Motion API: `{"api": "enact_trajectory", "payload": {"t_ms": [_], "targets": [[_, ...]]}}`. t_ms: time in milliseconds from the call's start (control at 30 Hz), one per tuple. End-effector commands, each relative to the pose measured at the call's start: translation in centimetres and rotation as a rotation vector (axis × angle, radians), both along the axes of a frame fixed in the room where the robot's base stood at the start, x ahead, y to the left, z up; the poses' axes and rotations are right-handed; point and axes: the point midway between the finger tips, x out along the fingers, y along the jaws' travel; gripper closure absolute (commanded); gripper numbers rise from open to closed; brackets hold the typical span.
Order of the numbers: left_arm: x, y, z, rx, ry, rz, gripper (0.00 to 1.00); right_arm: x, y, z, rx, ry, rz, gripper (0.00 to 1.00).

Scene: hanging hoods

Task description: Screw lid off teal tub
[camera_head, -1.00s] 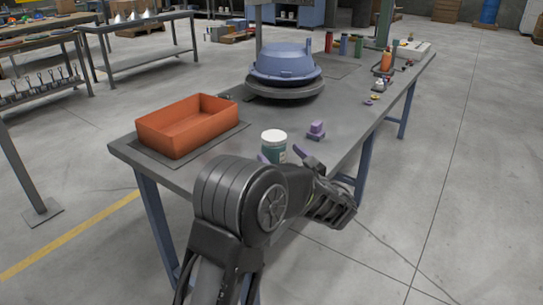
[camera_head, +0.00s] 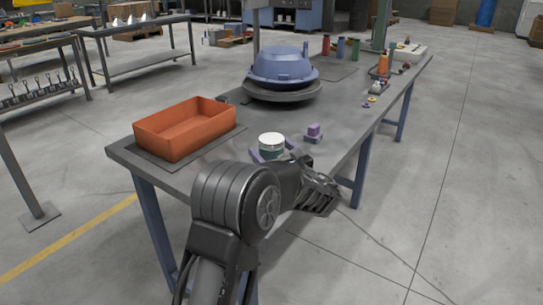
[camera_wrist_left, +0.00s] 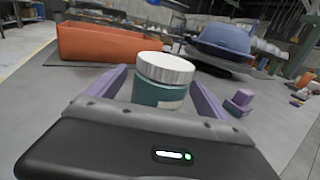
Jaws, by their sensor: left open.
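The teal tub (camera_head: 270,152) with a white lid (camera_head: 271,139) stands upright near the front edge of the table. In the left wrist view the teal tub (camera_wrist_left: 158,95) and its ribbed white lid (camera_wrist_left: 165,68) are in the middle. My left gripper (camera_head: 273,153) is open, with its purple fingers on either side of the tub. In the left wrist view my left gripper (camera_wrist_left: 157,80) has a visible gap to the tub on the right; contact on the left is hard to tell. The tub's lower part is hidden by the gripper. My right gripper is not in view.
An orange bin (camera_head: 184,129) stands left of the tub on the table (camera_head: 225,160). A small purple block piece (camera_head: 314,132) sits close on the right. A blue hood (camera_head: 283,66) rests on a dark round base behind. Bottles (camera_head: 340,47) and small parts line the far right.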

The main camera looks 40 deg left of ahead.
Motion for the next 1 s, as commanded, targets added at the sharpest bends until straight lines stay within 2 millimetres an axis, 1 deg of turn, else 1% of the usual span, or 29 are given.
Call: {"api": "enact_trajectory", "payload": {"t_ms": [33,100,233,833,1000], "targets": [[0.3,0.8,-0.1,0.001,0.000,0.003,0.10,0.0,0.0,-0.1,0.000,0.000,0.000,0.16],[0.8,1.7,-0.1,0.001,0.002,0.003,0.10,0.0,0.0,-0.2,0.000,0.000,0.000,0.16],[1.2,2.6,0.0,0.000,0.001,0.001,0.10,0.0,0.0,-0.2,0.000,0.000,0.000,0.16],[1.3,2.7,0.0,0.000,0.001,0.000,0.10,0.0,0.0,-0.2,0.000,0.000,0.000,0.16],[1.3,2.6,0.0,0.000,0.001,0.000,0.24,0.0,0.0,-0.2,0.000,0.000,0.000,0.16]]}}
